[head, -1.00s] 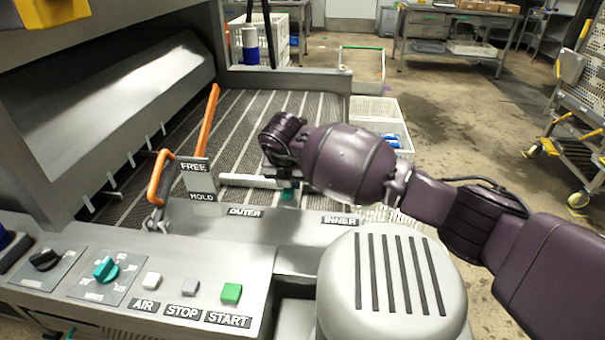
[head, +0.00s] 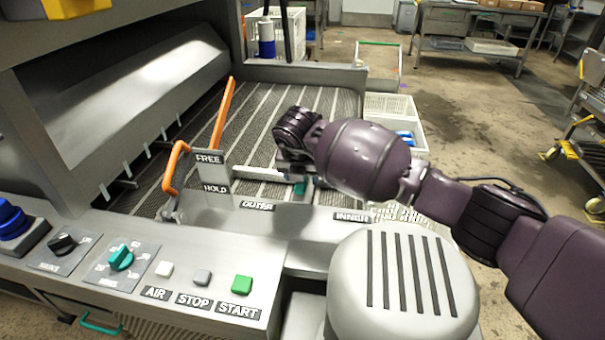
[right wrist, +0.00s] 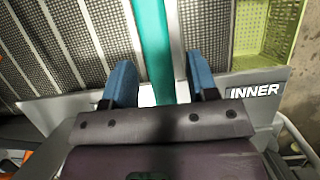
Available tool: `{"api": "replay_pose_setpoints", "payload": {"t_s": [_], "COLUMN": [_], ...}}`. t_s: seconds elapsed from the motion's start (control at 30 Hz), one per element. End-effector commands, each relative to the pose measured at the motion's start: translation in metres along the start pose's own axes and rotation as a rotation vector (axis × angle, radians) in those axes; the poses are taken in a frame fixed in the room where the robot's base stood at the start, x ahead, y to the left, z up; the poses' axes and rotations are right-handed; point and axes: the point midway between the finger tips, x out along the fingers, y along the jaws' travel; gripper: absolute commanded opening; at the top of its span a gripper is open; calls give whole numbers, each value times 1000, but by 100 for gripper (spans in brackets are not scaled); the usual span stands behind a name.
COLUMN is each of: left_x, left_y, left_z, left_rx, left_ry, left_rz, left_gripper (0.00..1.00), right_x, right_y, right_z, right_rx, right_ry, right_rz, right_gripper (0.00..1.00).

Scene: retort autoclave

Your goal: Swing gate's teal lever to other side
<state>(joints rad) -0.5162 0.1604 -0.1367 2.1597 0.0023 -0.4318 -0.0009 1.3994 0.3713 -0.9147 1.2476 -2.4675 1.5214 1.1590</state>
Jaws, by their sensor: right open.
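The gate's teal lever (head: 301,189) shows as a small piece below my right gripper, between the OUTER label (head: 257,205) and the INNER label (head: 352,217). In the right wrist view the lever (right wrist: 154,45) is a long teal bar running up the picture, left of the INNER label (right wrist: 254,91). My right gripper (right wrist: 162,85) is open, its blue fingers on either side of the bar with gaps visible. In the head view my right gripper (head: 293,163) hides much of the lever. My left gripper is not in view.
A ribbed conveyor bed (head: 260,120) lies behind the front ledge. An orange-handled lever (head: 224,115) stands left beside the FREE/HOLD plate (head: 210,172). A panel with a green START button (head: 242,285) and a grey ribbed housing (head: 400,285) are in front. White crates (head: 392,105) stand beyond.

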Motion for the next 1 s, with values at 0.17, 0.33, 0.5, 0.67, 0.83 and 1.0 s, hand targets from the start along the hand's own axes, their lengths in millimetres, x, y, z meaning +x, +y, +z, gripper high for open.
{"api": "replay_pose_setpoints", "payload": {"t_s": [0.17,0.33,0.5,0.67,0.83,1.0], "left_x": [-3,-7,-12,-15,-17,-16], "left_y": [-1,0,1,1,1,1], "left_z": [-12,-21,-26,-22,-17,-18], "left_rx": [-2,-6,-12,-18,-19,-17], "left_ry": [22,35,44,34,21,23], "left_rz": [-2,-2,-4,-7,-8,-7], "left_gripper": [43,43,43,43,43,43], "right_x": [-29,-62,-88,-102,-106,-105], "right_y": [0,0,0,0,0,0], "right_z": [4,4,2,1,0,0], "right_rx": [0,-1,-1,0,0,0], "right_ry": [-10,-12,-8,-4,-1,0], "right_rz": [2,2,1,0,0,-1], "right_gripper": [53,53,53,53,53,53]}}
